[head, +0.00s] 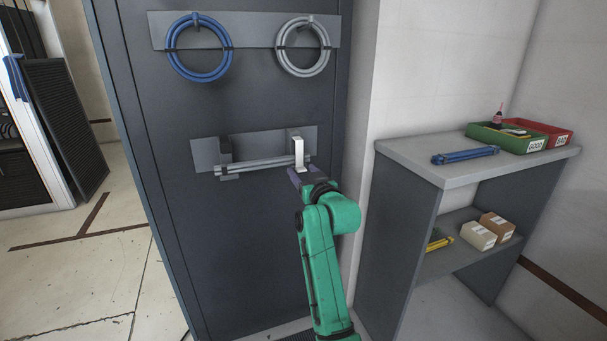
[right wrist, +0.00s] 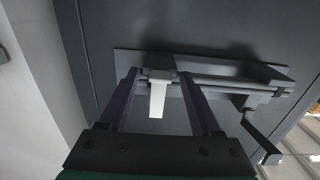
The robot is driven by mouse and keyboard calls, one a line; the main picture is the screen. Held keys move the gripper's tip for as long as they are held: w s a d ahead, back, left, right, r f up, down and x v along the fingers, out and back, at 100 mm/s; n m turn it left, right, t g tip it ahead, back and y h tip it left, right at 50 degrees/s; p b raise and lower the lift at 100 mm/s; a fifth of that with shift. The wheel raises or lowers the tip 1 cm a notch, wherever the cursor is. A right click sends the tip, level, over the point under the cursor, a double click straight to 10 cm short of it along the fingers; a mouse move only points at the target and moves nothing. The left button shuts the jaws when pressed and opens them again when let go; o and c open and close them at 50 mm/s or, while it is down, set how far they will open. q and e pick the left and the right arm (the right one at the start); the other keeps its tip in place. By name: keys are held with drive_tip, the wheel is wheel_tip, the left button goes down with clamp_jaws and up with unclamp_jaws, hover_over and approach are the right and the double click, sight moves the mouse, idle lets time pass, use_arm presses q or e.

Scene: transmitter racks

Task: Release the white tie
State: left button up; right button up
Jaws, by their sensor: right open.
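The white tie (head: 299,153) is a short pale strap at the right end of a wall bracket (head: 204,155) on the dark cabinet. It hangs in front of a bundle of grey rods (head: 262,164); I cannot tell whether its lower end is fastened. My right gripper (head: 298,174) is just below and in front of it. In the right wrist view, the white tie (right wrist: 157,98) shows between the two separated fingers of the right gripper (right wrist: 159,76), with gaps beside it. The gripper is open and holds nothing. My left gripper is out of view.
A dark strap (right wrist: 262,136) juts out at the bundle's other end. Blue (head: 199,76) and grey (head: 303,72) cable coils hang above. At right, a grey shelf unit (head: 412,164) holds a blue bundle (head: 465,155), a green bin (head: 500,143) and small boxes.

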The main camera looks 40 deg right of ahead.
drive_tip(key=shift+c, duration=0.3)
clamp_jaws()
idle(1.1)
